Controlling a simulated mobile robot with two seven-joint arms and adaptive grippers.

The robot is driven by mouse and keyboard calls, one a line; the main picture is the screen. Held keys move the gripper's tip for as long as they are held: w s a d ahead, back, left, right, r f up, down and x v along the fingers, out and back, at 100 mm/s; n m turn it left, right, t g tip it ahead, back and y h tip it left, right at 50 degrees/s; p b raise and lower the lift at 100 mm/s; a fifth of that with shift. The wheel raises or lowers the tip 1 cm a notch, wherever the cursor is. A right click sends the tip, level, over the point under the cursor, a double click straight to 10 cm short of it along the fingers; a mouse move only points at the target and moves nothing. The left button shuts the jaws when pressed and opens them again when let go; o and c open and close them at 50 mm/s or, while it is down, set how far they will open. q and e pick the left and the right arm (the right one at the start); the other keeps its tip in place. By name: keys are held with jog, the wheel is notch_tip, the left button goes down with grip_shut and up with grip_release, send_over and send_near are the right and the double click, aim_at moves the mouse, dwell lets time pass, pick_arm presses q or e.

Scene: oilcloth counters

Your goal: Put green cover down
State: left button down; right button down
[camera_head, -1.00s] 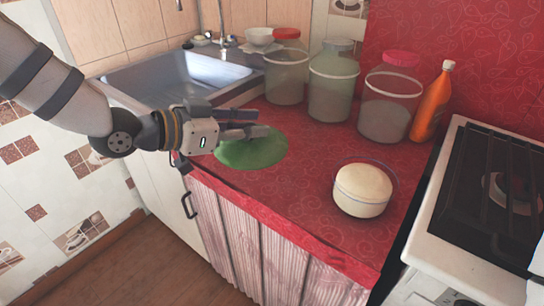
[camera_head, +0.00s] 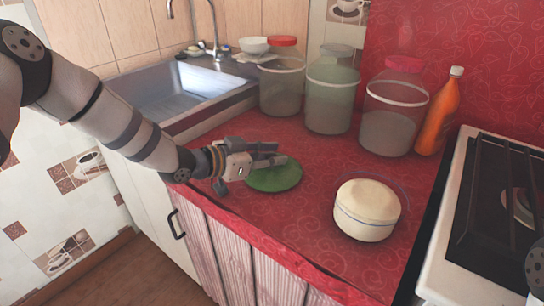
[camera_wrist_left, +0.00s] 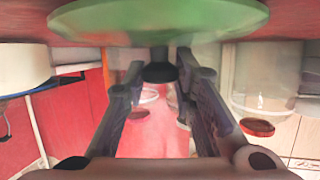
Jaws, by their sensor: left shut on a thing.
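The green cover (camera_head: 274,176) is a flat round disc, level at the left part of the red counter (camera_head: 300,215), near its front edge. In the left wrist view the cover (camera_wrist_left: 160,18) fills the top, with its dark knob (camera_wrist_left: 160,68) between the fingers. My left gripper (camera_head: 272,155) is shut on this knob, above the cover. The cover is on or just above the counter; I cannot tell if it touches. A round cream pot (camera_head: 367,210) with a thin blue line stands to its right; it also shows in the left wrist view (camera_wrist_left: 22,68). My right gripper is not seen.
Behind the cover stand a clear jar with a red lid (camera_head: 282,85), a greenish jar (camera_head: 332,95), another red-lidded jar (camera_head: 392,115) and an orange bottle (camera_head: 437,115). The sink (camera_head: 175,90) is at left, the stove (camera_head: 500,210) at right. Counter between cover and pot is clear.

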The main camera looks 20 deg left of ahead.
pick_arm(q)
jog(key=shift+f, duration=0.1)
jog(key=c, duration=1.3)
grip_release()
jog(key=shift+r, duration=0.2)
jog(key=p+v, duration=0.2)
jog(key=v, duration=1)
jog(key=shift+r+p, duration=0.2)
jog(key=shift+p, duration=0.1)
jog(key=shift+s, duration=0.1)
jog(key=shift+f, duration=0.2)
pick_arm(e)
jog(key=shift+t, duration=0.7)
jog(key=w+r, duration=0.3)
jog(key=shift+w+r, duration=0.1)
